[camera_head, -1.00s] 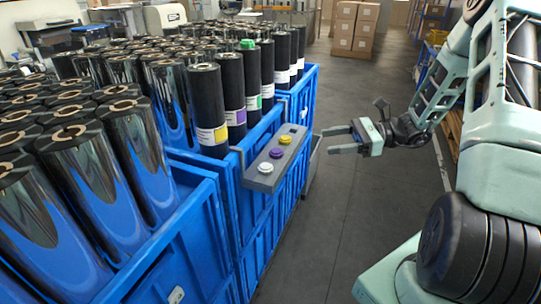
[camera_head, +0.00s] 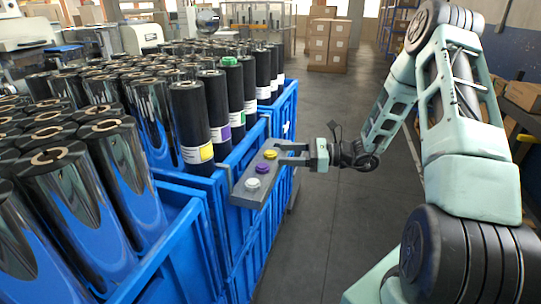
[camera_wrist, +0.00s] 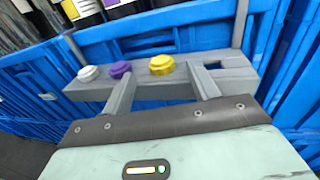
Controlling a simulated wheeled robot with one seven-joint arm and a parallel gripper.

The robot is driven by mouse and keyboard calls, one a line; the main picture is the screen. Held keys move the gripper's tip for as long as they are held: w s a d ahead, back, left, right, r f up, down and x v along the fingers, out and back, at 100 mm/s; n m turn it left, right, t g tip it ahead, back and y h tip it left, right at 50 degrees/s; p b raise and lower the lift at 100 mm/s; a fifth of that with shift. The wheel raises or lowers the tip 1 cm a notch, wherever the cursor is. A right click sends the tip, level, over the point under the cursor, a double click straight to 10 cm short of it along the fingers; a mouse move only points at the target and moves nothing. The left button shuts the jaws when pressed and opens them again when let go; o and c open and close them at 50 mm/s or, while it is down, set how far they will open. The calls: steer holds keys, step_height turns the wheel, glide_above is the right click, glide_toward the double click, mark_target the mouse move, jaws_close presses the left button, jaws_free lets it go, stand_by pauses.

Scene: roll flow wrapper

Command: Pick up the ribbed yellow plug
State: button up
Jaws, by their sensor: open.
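The ribbed yellow plug (camera_head: 270,154) sits on a grey ledge (camera_head: 246,193) hung on the side of a blue crate. In the wrist view the yellow plug (camera_wrist: 161,65) stands just beyond and between my fingertips. My gripper (camera_head: 288,154) is open and empty, reaching in from the right at the plug's side. In the wrist view the gripper (camera_wrist: 163,80) has one finger on each side below the plug; whether a finger touches it I cannot tell. A purple plug (camera_head: 262,169) and a white plug (camera_head: 252,184) stand in the same row.
Blue crates (camera_head: 205,235) full of dark film rolls (camera_head: 190,120) stand to the left, with a green cap (camera_head: 229,61) on one roll. The ledge has an empty square hole (camera_wrist: 213,65) right of the yellow plug. Open floor (camera_head: 325,230) lies right of the crates.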

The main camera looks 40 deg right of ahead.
mark_target(270, 152)
steer(key=shift+p+x, duration=0.35)
steer(key=shift+x, duration=2.35)
steer(key=shift+w+r, duration=0.1)
steer(key=shift+r, duration=0.1)
steer(key=c, duration=1)
